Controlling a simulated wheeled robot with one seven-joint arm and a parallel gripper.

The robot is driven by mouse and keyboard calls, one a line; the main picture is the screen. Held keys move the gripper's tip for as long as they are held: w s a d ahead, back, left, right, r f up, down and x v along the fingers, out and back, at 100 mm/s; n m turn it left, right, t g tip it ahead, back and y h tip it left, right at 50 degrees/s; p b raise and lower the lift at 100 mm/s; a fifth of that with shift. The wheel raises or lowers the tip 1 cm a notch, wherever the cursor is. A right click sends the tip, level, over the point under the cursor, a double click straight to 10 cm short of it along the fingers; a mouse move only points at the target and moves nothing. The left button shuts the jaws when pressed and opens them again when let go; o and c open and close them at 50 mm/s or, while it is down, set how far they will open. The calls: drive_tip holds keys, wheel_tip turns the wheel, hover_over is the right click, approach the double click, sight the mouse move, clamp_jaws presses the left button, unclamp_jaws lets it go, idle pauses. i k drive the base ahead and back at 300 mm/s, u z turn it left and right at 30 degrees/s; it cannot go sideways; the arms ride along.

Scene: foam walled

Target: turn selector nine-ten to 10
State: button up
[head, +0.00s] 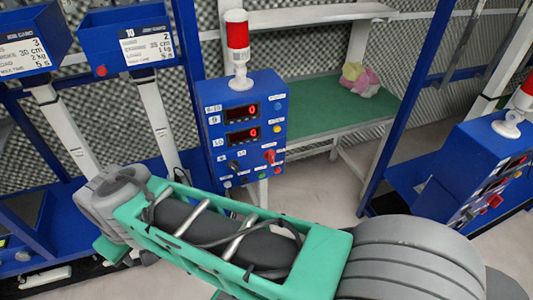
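The blue control box (211,147) stands in the middle of the head view, with labels that seem to read 9-10, 9 and 10 on its left side. It has two red-digit displays, the upper display (241,112) and the lower display (242,135), each seeming to show 0. A dark selector knob (233,166) sits at the lower left of its face; its pointing direction is too small to tell. A red rotary switch (270,156) sits to its right. My arm crosses the foreground below the box; my gripper is not in view.
A red lamp (238,36) on a white post tops the box. Another blue box (470,170) with a lamp stands at right. Blue sign boxes (124,40) on pale posts stand at left. A green-topped shelf (330,112) behind holds a pink and yellow bundle (359,79).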

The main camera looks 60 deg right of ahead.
sight(232, 164)
drive_tip(key=z, duration=1.15)
drive_tip(key=i, duration=0.35)
drive_tip(key=z, duration=1.85)
drive_tip(key=k, duration=0.7)
drive_tip(key=u, duration=0.85)
drive_tip(key=i, duration=0.5)
drive_tip(key=z, duration=0.05)
drive_tip(key=k, duration=0.5)
drive_tip(key=u, duration=0.45)
drive_tip(key=i, duration=0.55)
